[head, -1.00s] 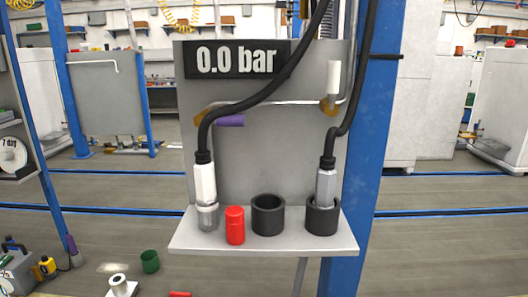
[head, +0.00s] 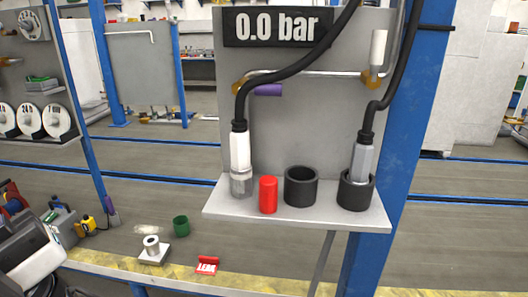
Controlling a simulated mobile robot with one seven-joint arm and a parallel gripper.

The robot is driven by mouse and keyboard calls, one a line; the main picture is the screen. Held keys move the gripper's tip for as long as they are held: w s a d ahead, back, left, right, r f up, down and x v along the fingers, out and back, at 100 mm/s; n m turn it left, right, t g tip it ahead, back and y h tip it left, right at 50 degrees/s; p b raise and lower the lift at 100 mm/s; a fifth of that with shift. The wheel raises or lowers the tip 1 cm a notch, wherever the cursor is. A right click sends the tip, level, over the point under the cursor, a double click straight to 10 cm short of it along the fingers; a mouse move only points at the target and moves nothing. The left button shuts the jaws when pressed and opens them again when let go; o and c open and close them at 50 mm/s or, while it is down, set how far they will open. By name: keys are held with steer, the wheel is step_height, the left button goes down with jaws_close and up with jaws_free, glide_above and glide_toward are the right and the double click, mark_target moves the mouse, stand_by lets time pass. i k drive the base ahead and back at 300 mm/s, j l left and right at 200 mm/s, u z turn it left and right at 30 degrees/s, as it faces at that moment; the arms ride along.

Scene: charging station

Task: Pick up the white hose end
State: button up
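The white hose end (head: 240,152) stands upright at the left end of a grey shelf. Its lower part sits in a clear, greyish cup-like piece (head: 241,183), and a black hose (head: 290,70) rises from its top and bends up to the right. A second, grey hose end (head: 362,160) stands in a black round holder (head: 356,193) at the right. An empty-looking black holder (head: 300,188) stands between them, beside a red cylinder (head: 268,195).
The grey shelf (head: 300,218) juts from a panel with a "0.0 bar" display (head: 278,26). A blue post (head: 400,120) stands close at the right. At the lower left are a green cup (head: 181,226), a metal fitting (head: 153,250) and a cut-off white-and-black object (head: 35,262).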

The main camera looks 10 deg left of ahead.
mark_target(241, 169)
steer(key=u, duration=1.05)
steer(key=k+l+u, duration=0.4)
steer(key=u, duration=0.2)
steer(key=i+l, duration=0.15)
steer(key=i, duration=0.1)
